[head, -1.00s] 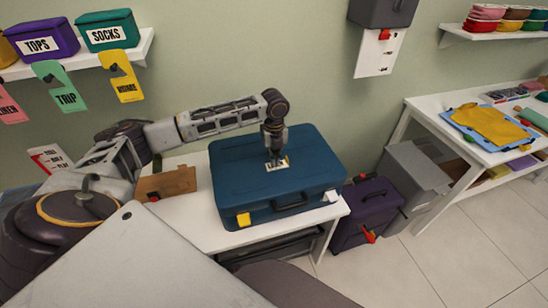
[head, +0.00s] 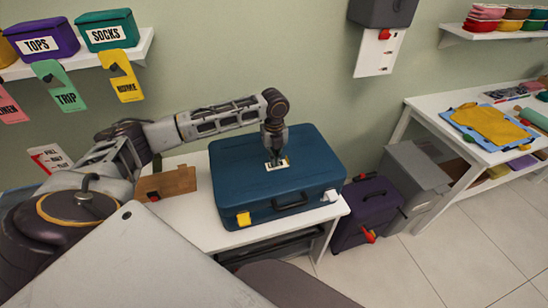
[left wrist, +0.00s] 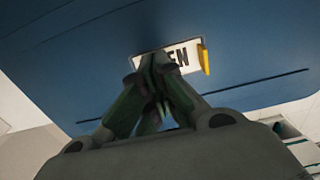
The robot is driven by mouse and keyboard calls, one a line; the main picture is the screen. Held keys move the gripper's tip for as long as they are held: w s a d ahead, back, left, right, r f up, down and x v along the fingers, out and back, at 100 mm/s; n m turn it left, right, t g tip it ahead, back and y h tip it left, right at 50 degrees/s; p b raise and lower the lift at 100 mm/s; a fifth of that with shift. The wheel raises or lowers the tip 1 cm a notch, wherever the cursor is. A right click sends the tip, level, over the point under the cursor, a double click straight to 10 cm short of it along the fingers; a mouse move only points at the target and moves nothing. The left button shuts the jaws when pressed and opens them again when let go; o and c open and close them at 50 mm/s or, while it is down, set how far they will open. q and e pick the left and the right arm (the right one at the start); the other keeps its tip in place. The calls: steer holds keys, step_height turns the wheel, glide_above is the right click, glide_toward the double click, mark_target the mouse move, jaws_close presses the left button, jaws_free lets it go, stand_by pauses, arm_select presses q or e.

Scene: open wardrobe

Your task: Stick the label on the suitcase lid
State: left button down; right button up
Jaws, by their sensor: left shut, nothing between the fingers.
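The blue suitcase (head: 235,180) lies closed and flat on the white table, its handle facing the front. A white label (head: 284,164) with black letters lies on the suitcase lid, and it also shows in the left wrist view (left wrist: 191,62), where the letters "EN" can be read. A yellow tab (left wrist: 205,61) sits at one end of the label. My left gripper (head: 275,160) points down over the label with its fingers together and holds nothing. Its fingertips cover part of the label; whether they touch it I cannot tell. My right gripper is out of view.
A wooden block (head: 178,183) stands on the white table (head: 190,217) left of the suitcase. A purple case (head: 366,205) and a grey bin (head: 412,182) stand on the floor to the right. Wall shelves with bins and hanging tags are at upper left.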

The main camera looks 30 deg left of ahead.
arm_select(q)
steer(key=shift+f, duration=0.25)
steer(key=shift+f, duration=0.25)
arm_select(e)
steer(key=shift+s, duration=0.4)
arm_select(q)
steer(key=shift+f, duration=0.5)
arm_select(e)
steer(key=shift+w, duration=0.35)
arm_select(q)
steer(key=shift+f, duration=0.1)
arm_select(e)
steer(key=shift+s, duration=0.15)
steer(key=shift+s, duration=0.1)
